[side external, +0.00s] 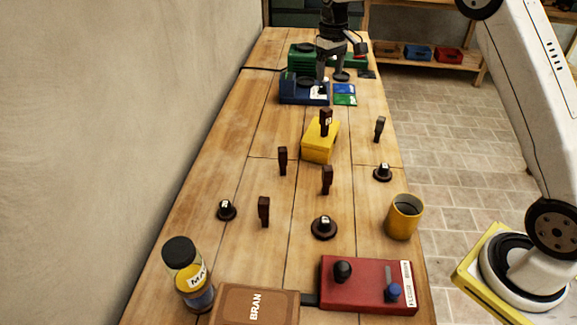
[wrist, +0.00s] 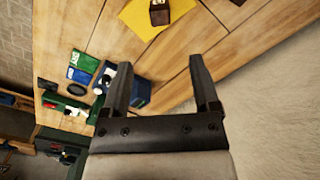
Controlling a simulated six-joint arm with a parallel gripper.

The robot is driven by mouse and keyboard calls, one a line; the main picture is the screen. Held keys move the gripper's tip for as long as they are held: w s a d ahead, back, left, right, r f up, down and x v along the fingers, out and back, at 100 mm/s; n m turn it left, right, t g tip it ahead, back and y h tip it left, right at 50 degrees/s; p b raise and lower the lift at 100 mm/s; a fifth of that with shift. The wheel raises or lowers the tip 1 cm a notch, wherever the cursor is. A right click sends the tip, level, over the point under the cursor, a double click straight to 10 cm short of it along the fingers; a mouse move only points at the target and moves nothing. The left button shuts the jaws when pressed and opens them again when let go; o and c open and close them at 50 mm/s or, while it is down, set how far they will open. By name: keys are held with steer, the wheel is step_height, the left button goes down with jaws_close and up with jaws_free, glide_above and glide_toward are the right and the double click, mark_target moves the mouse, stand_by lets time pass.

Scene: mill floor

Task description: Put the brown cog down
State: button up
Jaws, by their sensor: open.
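My gripper (side external: 322,80) is at the far end of the bench, over or beside the blue machine. Three dark brown round pieces with raised knobs and white labels stand on the bench: one at left (side external: 226,211), one at front centre (side external: 323,229), one near the right edge (side external: 382,174). I cannot tell which piece is the brown cog. A black and white part (wrist: 105,78) shows at the blue machine (wrist: 140,90), left of the fingers.
Several dark brown upright pegs (side external: 263,211) stand mid-bench, one on a yellow block (side external: 318,148). A yellow mug (side external: 404,217), red control box (side external: 368,285), labelled jar (side external: 188,275) and brown BRAN box (side external: 255,305) fill the front. A green machine (side external: 300,58) stands at the back.

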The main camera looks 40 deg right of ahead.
steer(key=s+a+f+t, duration=0.1)
steer(key=s+a+f, duration=0.2)
steer(key=s, duration=0.6)
steer(key=s+a+f, duration=0.3)
steer(key=s, duration=0.6)
steer(key=s+a+f+t, duration=0.1)
steer(key=s+a+f, duration=0.2)
steer(key=s, duration=0.6)
steer(key=shift+s+a+f+t, duration=0.15)
steer(key=shift+a+f+t, duration=0.05)
steer(key=shift+a+t, duration=0.1)
steer(key=shift+o, duration=0.5)
steer(key=shift+d, duration=0.1)
